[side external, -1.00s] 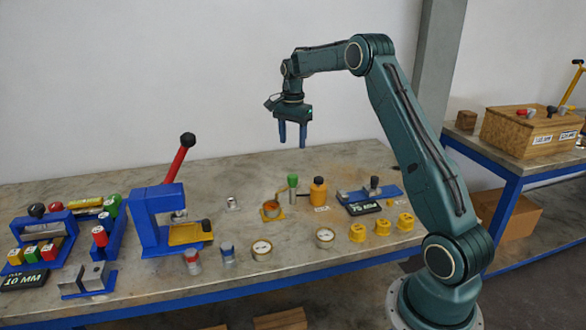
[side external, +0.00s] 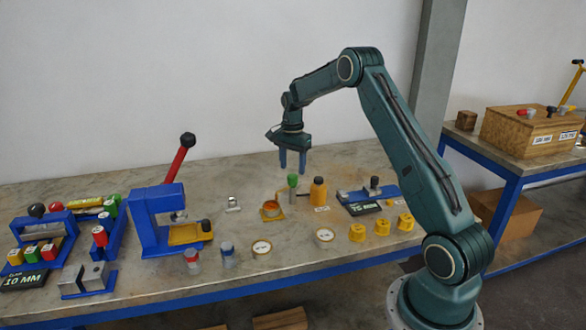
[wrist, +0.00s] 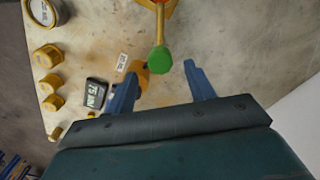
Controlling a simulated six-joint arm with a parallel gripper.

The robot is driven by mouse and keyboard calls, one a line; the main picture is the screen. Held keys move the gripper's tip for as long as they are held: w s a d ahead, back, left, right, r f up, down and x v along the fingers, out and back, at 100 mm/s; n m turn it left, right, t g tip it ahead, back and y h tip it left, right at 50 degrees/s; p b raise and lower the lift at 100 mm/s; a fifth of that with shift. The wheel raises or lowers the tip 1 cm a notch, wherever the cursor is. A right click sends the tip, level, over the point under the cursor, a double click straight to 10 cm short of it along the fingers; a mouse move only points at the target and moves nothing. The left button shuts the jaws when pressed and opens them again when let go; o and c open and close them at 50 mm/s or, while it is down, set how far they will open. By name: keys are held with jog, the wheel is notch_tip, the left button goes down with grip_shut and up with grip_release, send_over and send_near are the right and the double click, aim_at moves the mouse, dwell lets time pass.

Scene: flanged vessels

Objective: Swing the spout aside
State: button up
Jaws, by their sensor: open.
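The green knob (side external: 292,180) stands on a post beside a small cup on an orange base (side external: 271,210) near the middle of the bench. In the wrist view the green knob (wrist: 162,60) ends a yellow arm (wrist: 160,25) that runs up to an orange part at the top edge. I take this arm for the spout, but cannot be sure. My gripper (side external: 293,168) points down, open and empty, just above the green knob. In the wrist view, the knob lies ahead of and between the open fingers (wrist: 161,90).
An orange bottle (side external: 318,191) stands close to the right of the knob. A blue fixture (side external: 368,197) lies further right and yellow caps (side external: 382,228) are in front of it. A blue press with a red lever (side external: 160,212) stands left. Bench behind the knob is clear.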

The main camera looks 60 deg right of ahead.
aim_at(292, 175)
jog(key=shift+f, duration=2.45)
grip_shut()
